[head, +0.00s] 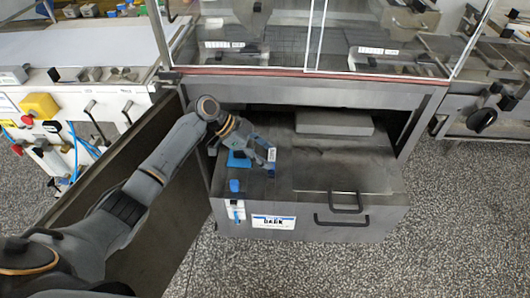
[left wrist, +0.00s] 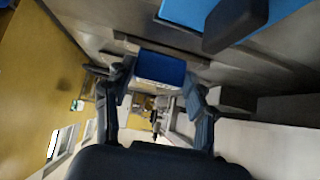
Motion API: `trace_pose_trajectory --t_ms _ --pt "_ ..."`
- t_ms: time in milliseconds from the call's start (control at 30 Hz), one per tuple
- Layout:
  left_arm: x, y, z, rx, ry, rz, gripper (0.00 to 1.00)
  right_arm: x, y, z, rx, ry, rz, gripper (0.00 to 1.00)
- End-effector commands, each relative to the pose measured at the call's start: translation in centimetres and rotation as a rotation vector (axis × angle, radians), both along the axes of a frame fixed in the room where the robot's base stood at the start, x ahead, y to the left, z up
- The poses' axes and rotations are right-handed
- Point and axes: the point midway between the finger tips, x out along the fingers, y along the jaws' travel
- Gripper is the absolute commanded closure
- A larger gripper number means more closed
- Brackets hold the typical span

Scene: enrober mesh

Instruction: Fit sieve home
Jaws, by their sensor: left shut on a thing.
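My left gripper (head: 265,157) reaches down over the left part of the pulled-out grey tank (head: 300,218) labelled DARK. In the left wrist view its fingers (left wrist: 160,92) are shut on a blue block (left wrist: 161,66) with a pale lower edge. I cannot tell whether this block is the sieve's handle; no mesh shows clearly. A flat blue piece (head: 238,160) lies beside the gripper on the tank top, and a blue surface shows at the top of the left wrist view (left wrist: 190,12). My right gripper is not in view.
The tank top has a lid (head: 335,174) with a black handle, and a second black handle is on its front. A grey box (head: 334,123) sits at the back under the glazed machine. A dark panel (head: 150,185) stands left. Speckled floor (head: 460,215) is clear at right.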

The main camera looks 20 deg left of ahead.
Motion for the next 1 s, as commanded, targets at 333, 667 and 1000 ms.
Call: trace_pose_trajectory --t_ms 333,667,1000 --pt "0.0 0.0 -0.2 -0.001 -0.001 -0.001 0.18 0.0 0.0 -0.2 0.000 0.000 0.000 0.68" --pt "-0.1 0.5 0.2 0.001 0.000 0.001 0.18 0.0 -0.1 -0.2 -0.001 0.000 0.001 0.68" --pt "-1.3 5.0 4.8 0.004 -0.002 0.001 0.18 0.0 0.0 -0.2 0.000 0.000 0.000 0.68"
